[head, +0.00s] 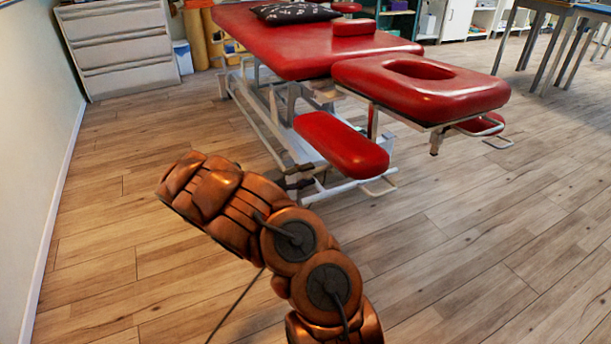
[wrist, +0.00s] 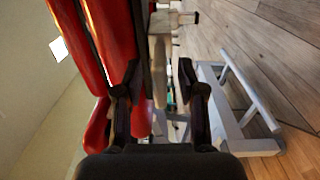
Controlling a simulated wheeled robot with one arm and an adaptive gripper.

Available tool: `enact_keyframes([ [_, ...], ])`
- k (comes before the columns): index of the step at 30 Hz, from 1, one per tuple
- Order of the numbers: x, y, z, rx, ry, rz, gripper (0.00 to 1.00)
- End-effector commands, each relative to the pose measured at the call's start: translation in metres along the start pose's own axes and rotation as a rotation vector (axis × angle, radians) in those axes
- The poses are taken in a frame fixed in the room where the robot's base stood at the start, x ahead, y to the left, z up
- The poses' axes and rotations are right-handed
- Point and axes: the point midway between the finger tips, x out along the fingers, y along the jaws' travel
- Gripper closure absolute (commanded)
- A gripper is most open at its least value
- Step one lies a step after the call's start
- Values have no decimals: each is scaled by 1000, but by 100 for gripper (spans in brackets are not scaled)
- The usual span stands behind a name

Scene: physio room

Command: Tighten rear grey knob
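The red treatment table (head: 350,60) stands on a pale metal frame in the head view. My gripper (head: 308,176) is low beside this frame, near the red armrest pad (head: 342,145). In the wrist view my gripper (wrist: 158,64) is open, with a dark finger on each side and nothing visibly held. A pale bar (wrist: 162,50) lies beyond the gap between the fingers. A small grey fitting (wrist: 188,17) sticks out sideways at the bar's far end. I cannot tell whether it is the rear grey knob, and no other knob is clearly visible.
A grey drawer cabinet (head: 120,50) stands by the left wall. Grey base rails (wrist: 232,110) run close to the right finger in the wrist view. The red face-hole section (head: 465,100) overhangs at right. The wooden floor (head: 480,235) is clear at front right.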

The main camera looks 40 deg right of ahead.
Motion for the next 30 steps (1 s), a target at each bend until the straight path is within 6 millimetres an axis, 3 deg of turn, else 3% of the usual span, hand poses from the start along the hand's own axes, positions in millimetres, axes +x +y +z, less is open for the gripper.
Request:
enact_keyframes([
  [7, -22, 0, -1, 1, 3, 1, 60],
  [19, -97, -1, -1, 1, 5, -2, 60],
  [24, -114, 0, 0, -1, 1, 1, 60],
  [30, -120, -1, 0, -1, 1, -1, 60],
])
